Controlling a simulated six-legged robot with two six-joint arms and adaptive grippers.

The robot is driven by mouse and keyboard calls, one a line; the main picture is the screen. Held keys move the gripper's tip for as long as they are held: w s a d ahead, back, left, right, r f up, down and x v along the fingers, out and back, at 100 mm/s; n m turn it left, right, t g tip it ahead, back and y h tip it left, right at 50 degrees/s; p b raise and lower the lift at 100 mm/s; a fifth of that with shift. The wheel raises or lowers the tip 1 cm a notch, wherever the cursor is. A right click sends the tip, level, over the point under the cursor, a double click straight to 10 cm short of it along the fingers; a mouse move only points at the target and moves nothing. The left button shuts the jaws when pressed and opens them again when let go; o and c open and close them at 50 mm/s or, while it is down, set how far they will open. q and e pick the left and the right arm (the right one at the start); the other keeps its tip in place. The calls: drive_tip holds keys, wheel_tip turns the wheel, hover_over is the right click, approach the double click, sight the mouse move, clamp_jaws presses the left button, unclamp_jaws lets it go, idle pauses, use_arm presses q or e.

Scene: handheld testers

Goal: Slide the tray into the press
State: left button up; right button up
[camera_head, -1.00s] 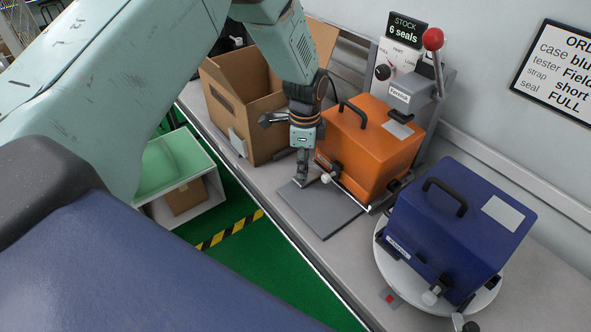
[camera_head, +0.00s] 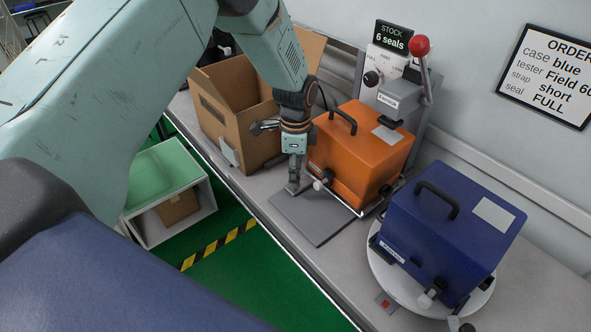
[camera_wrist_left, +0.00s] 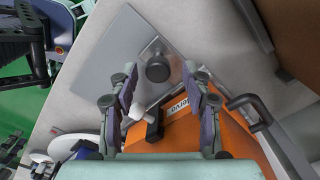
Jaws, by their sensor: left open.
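The grey flat tray (camera_head: 318,218) lies on the bench in front of the orange tester (camera_head: 362,150). In the left wrist view the tray (camera_wrist_left: 122,55) carries a dark round knob (camera_wrist_left: 157,68). The press (camera_head: 408,98) stands behind the orange tester, its red-ball lever (camera_head: 420,45) upright. My left gripper (camera_head: 294,184) points down at the tray's far-left part, beside the orange tester. In the left wrist view its open fingers (camera_wrist_left: 160,82) are on either side of the knob's near side; contact cannot be told. My right gripper does not show.
A blue tester (camera_head: 445,235) sits on a round white turntable (camera_head: 388,275) at the right. An open cardboard box (camera_head: 222,125) stands on the bench behind my left gripper. A white bin (camera_head: 150,225) stands on the green floor. An order board (camera_head: 550,75) hangs on the wall.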

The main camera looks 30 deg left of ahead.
use_arm(q)
wheel_tip(320, 180, up, 12)
drive_tip(key=shift+f, duration=0.2)
idle(0.7)
